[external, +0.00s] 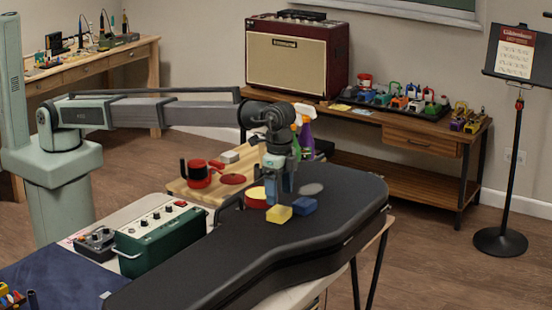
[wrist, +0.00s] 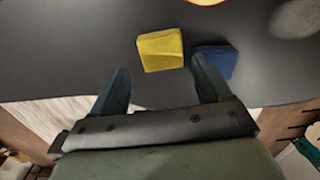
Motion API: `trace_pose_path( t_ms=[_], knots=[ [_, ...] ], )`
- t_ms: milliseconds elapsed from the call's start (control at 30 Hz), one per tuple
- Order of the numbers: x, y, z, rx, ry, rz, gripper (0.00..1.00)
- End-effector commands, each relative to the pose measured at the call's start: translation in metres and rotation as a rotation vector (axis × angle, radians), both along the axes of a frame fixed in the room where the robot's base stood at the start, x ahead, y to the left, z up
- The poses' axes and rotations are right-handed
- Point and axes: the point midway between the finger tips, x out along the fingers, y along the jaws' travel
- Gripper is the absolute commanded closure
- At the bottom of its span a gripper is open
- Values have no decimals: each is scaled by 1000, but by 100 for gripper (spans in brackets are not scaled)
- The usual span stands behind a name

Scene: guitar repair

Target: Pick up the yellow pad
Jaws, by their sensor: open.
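The yellow pad (external: 278,214) is a small square block lying on the dark guitar case (external: 330,222). My gripper (external: 281,196) is open and empty above the case, close to the pad in the external view. In the wrist view my gripper (wrist: 163,78) shows its two blue-grey fingers spread apart. A blue pad (external: 304,206) lies just right of the yellow one; it also shows in the wrist view (wrist: 216,62).
A round red-and-yellow item (external: 256,198) and a grey round disc (external: 311,188) lie on the case near the pads. A red pot-like item (external: 200,175) stands on a wooden board behind. A green box with knobs (external: 160,238) stands to the left.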

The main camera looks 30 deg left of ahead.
Motion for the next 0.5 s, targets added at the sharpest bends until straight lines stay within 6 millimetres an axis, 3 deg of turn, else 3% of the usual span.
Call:
trace_pose_path(
  t_ms=[500],
  knots=[
    [2, 1, -50, -1, 0, 0, 23]
  ],
)
